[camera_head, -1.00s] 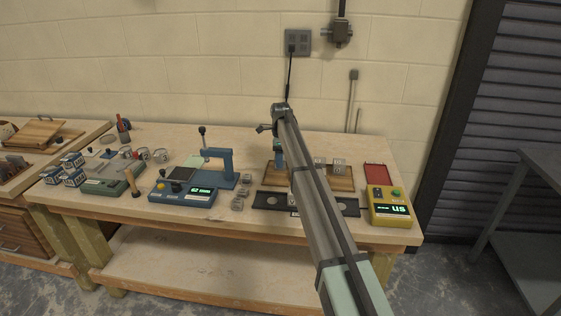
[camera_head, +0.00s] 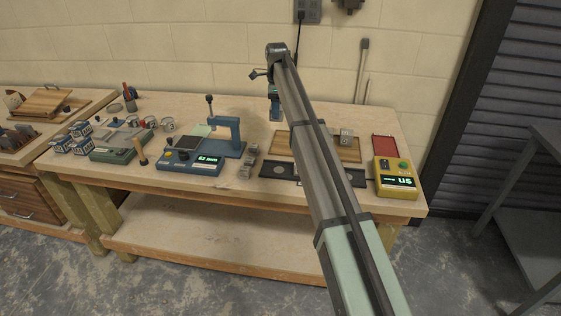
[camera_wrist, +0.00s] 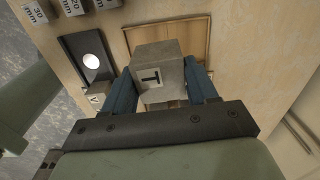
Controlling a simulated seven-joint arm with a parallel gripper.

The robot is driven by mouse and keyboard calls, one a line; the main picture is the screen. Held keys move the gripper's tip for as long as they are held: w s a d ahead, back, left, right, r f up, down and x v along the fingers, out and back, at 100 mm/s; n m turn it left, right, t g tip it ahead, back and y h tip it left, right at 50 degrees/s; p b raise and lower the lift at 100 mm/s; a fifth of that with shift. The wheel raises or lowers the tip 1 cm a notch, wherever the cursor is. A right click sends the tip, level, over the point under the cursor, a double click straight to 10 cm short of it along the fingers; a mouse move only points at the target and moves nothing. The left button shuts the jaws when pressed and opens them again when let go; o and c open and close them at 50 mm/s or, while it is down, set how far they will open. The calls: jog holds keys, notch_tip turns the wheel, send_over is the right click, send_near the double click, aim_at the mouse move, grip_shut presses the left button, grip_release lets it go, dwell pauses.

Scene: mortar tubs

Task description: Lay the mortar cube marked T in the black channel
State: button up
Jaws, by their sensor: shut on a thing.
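The mortar cube marked T (camera_wrist: 160,68) is grey with a black T on a white label. In the wrist view my gripper (camera_wrist: 163,82) is shut on it, with a blue finger on each side. The cube is held over the wooden board (camera_wrist: 199,25). In the head view my gripper (camera_head: 275,106) is raised above the back of the bench, and I cannot make out the cube there. The black channel (camera_head: 262,170) lies at the front of the bench, partly hidden by my arm. In the wrist view the channel (camera_wrist: 72,45) shows at upper left, with a pale round disc in it.
Another labelled cube (camera_wrist: 98,88) is at the channel in the wrist view. A grey cube (camera_head: 346,135) stands on the wooden board (camera_head: 347,152). Small grey blocks (camera_head: 247,162) stand left of the channel. A yellow meter (camera_head: 396,177) and blue press (camera_head: 226,125) flank this area.

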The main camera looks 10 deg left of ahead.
jog(key=s+d+f, duration=0.1)
jog(key=s+d, duration=0.2)
jog(key=s, duration=1.3)
jog(key=shift+m, duration=0.3)
jog(key=shift+d+f, duration=0.2)
jog(key=shift+f, duration=4.9)
jog(key=shift+f, duration=0.1)
jog(key=o, duration=1.2)
jog(key=shift+o, duration=0.2)
notch_tip(320, 180, up, 12)
